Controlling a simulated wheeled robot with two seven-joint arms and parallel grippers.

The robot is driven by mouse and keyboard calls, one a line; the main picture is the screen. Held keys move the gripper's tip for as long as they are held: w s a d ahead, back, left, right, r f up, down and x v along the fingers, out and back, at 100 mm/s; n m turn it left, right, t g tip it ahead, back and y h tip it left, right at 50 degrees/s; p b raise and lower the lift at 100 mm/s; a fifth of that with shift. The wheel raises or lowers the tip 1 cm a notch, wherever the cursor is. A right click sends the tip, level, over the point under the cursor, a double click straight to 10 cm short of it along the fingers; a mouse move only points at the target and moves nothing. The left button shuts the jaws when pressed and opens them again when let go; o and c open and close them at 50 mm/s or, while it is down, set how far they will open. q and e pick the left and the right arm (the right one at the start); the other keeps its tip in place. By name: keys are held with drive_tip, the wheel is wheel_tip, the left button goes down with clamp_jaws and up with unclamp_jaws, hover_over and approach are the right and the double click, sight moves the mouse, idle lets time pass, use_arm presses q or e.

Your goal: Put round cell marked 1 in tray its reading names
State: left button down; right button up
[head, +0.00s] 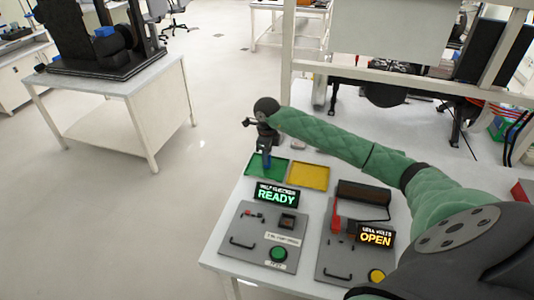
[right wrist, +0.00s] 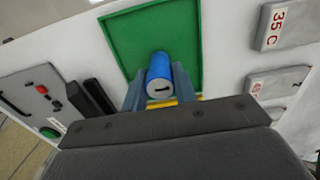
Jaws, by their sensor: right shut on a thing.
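A blue round cell (right wrist: 160,73) is between the fingers of my right gripper (right wrist: 162,92). Its pale end faces the wrist camera and carries a dark bar-like mark. The right gripper also shows in the head view (head: 267,151), shut on the cell, over the green tray (head: 280,172). The green tray fills the upper middle of the wrist view (right wrist: 117,39) and looks empty apart from the cell over it. I cannot tell whether the cell touches the tray. The yellow tray (head: 309,177) lies right of the green one and looks empty. My left gripper is not in view.
A lit green READY sign (head: 276,195) stands behind the left panel (head: 258,238). An amber OPEN sign (head: 375,236) stands at the right panel (head: 340,262), near a red lever (head: 336,215). Pale blocks, one marked 35 C (right wrist: 280,25), lie beside the green tray.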

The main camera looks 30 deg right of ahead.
drive_tip(key=shift+f, duration=0.2)
drive_tip(key=shift+f, duration=0.1)
drive_tip(key=o, duration=1.1)
drive_tip(key=shift+c, duration=0.2)
